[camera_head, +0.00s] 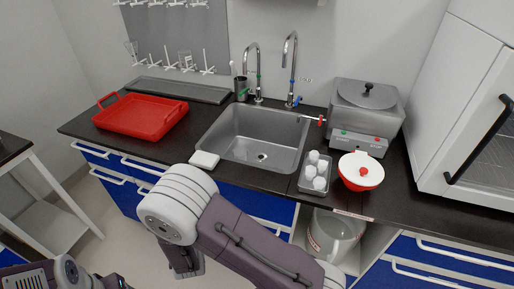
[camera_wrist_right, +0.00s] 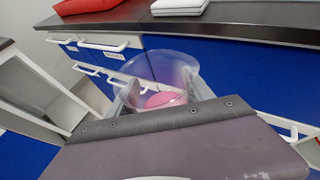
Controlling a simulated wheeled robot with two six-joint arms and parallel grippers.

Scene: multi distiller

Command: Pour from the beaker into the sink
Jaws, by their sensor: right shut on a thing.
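The sink (camera_head: 252,137) is a grey steel basin set into the dark counter in the head view. The clear beaker (camera_wrist_right: 150,68) shows in the right wrist view with pink liquid (camera_wrist_right: 165,99) in it. My right gripper (camera_wrist_right: 160,95) is shut on the beaker, with a finger at each side. Behind it in that view are the blue cabinet fronts, below the counter edge. In the head view my right arm crosses in front of the counter and the beaker is hidden. My left gripper is out of view; only parts of my left arm show at the bottom left.
Two taps (camera_head: 291,70) stand behind the sink. A red tray (camera_head: 140,115) is left, a white box (camera_head: 204,160) at the sink's front-left corner. Right are a tray of white objects (camera_head: 316,172), a red-and-white bowl (camera_head: 361,171) and a steel bath (camera_head: 366,110). A clear bin (camera_head: 335,237) stands below.

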